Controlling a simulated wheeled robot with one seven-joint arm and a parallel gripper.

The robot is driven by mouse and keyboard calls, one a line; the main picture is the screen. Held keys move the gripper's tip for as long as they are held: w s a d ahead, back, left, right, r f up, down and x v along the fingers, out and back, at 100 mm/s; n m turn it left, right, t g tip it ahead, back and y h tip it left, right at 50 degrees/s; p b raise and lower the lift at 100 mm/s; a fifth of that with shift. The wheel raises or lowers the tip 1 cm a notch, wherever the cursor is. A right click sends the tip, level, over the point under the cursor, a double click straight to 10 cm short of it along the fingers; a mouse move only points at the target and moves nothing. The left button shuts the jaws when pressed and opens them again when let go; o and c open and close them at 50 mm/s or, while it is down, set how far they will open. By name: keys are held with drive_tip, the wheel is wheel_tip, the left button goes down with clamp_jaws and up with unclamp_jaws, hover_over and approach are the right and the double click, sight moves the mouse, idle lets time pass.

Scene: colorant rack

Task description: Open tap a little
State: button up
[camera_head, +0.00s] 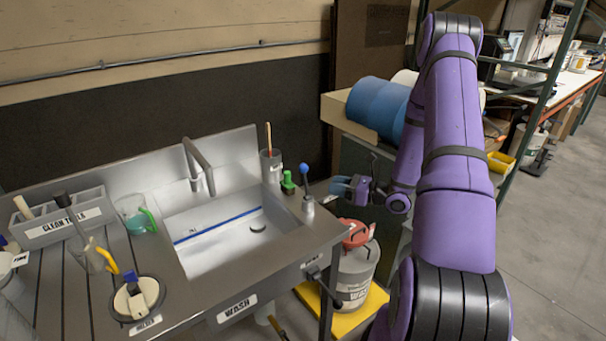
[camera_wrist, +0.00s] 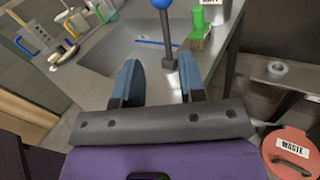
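The tap is a bent metal spout (camera_head: 200,160) over the back of the steel sink (camera_head: 215,240). A lever with a blue ball knob (camera_head: 304,168) stands on a grey base (camera_head: 308,206) at the sink unit's right end. In the wrist view the knob (camera_wrist: 162,4) and its dark stem (camera_wrist: 167,35) show ahead, in line with the finger gap. My gripper (camera_head: 342,187) is to the right of the lever, apart from it. Its two blue fingers (camera_wrist: 160,75) are open with nothing between them. Whether water runs I cannot tell.
A green-topped brush (camera_head: 288,183) and a grey cup with a stick (camera_head: 270,166) stand close behind the lever. A waste container with a red lid (camera_head: 358,234) stands below my gripper. A blue drum (camera_head: 378,107) lies behind my arm.

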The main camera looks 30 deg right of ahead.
sight(305, 179)
drive_tip(key=x, duration=1)
drive_tip(key=shift+w+d+f, duration=0.1)
drive_tip(key=shift+w+f, duration=0.1)
drive_tip(key=shift+w, duration=0.3)
drive_tip(key=shift+c, duration=0.5)
clamp_jaws()
